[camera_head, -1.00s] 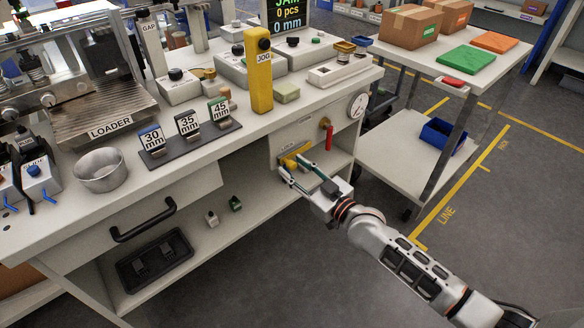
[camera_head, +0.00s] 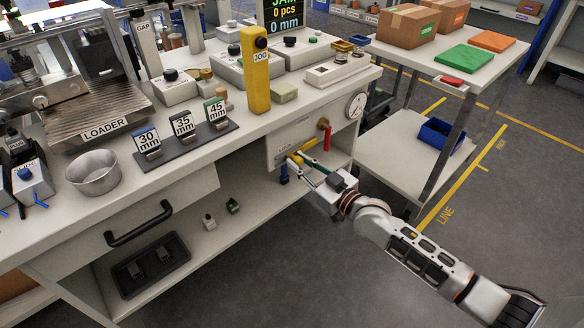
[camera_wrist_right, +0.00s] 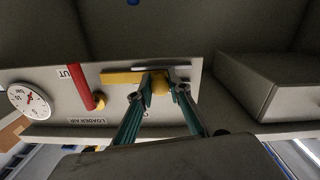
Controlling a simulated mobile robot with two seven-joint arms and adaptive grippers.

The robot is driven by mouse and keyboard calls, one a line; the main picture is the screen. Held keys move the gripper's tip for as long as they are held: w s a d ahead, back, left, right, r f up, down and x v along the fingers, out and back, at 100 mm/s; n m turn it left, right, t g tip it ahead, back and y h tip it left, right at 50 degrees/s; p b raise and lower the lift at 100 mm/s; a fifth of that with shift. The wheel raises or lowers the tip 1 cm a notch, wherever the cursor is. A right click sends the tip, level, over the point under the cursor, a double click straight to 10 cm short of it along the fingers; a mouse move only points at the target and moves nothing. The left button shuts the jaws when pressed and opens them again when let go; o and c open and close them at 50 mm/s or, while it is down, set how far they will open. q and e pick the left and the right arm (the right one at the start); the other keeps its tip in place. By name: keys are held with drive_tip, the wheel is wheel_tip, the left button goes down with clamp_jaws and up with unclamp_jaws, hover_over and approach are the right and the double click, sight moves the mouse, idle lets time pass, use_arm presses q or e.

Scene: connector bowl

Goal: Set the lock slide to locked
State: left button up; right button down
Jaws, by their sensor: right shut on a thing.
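The lock slide is a yellow bar (camera_head: 309,146) with a yellow knob (camera_wrist_right: 159,84), on the pale panel under the bench top. My right gripper (camera_head: 294,158) reaches in from the lower right. In the right wrist view, which shows the panel upside down, its two green fingers (camera_wrist_right: 162,90) are shut on the knob, one on each side. The bar extends from the knob toward the red handle. The label beside the slide is too small to read surely. My left gripper is not in view.
A red handle (camera_head: 327,139) and a round gauge (camera_head: 355,106) are on the panel right of the slide. A blue part (camera_head: 284,173) hangs just below the slide. A drawer (camera_head: 160,215) is at left. Open floor and a cart (camera_head: 415,140) lie to the right.

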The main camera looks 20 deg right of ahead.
drive_tip(key=shift+w+d+f, duration=0.1)
drive_tip(key=shift+d+f, duration=0.05)
drive_tip(key=shift+d, duration=0.2)
drive_tip(key=c, duration=1.8)
unclamp_jaws()
drive_tip(key=shift+d, duration=0.15)
drive_tip(key=shift+c, duration=0.2)
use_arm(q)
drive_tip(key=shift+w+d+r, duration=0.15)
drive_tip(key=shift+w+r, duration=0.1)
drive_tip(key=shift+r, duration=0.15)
use_arm(e)
drive_tip(key=v, duration=1.2)
